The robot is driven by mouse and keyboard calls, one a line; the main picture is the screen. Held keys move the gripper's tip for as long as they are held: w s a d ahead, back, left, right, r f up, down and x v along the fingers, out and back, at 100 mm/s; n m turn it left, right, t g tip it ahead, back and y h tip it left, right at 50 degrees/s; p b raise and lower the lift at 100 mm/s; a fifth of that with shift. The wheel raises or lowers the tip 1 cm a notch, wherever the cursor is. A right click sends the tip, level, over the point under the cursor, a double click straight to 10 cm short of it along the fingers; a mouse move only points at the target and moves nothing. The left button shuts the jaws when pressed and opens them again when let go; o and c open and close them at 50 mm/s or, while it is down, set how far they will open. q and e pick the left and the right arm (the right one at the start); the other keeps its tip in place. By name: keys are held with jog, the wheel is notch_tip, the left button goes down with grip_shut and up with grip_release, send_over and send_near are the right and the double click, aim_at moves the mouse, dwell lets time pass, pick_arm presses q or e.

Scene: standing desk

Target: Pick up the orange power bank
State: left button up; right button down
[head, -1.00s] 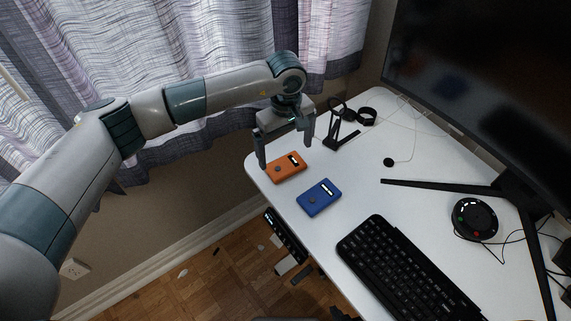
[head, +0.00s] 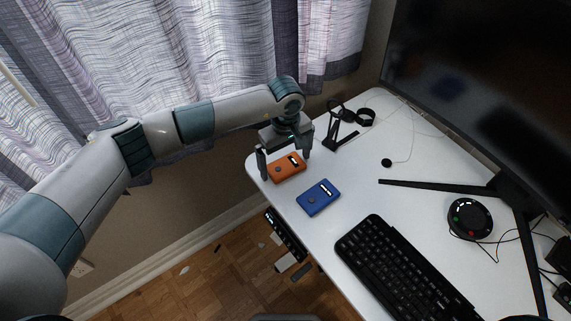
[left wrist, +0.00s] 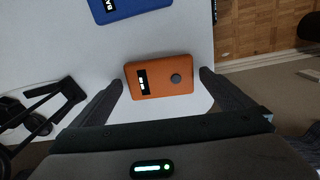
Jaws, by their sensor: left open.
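The orange power bank (head: 287,169) lies flat on the white desk near its left corner. It has a small lit display and a round grey button. It also shows in the left wrist view (left wrist: 160,84). My left gripper (head: 286,168) is open, with one finger on each side of the power bank. In the left wrist view its fingers (left wrist: 160,84) stand apart near the two short ends, with a small gap visible at each. Whether the fingertips reach the desk is hard to tell. My right gripper is not seen.
A blue power bank (head: 318,197) lies close by, toward the keyboard (head: 400,270). A black stand (head: 340,138) and a black wristband-like loop (head: 366,117) are behind the gripper. The monitor (head: 480,90) and a round black device (head: 470,219) are at the right.

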pick_arm(q)
jog(key=shift+f, duration=0.25)
jog(key=shift+c, duration=0.6)
jog(key=c, duration=1)
jog(key=shift+c, duration=0.2)
jog(key=shift+r, duration=0.2)
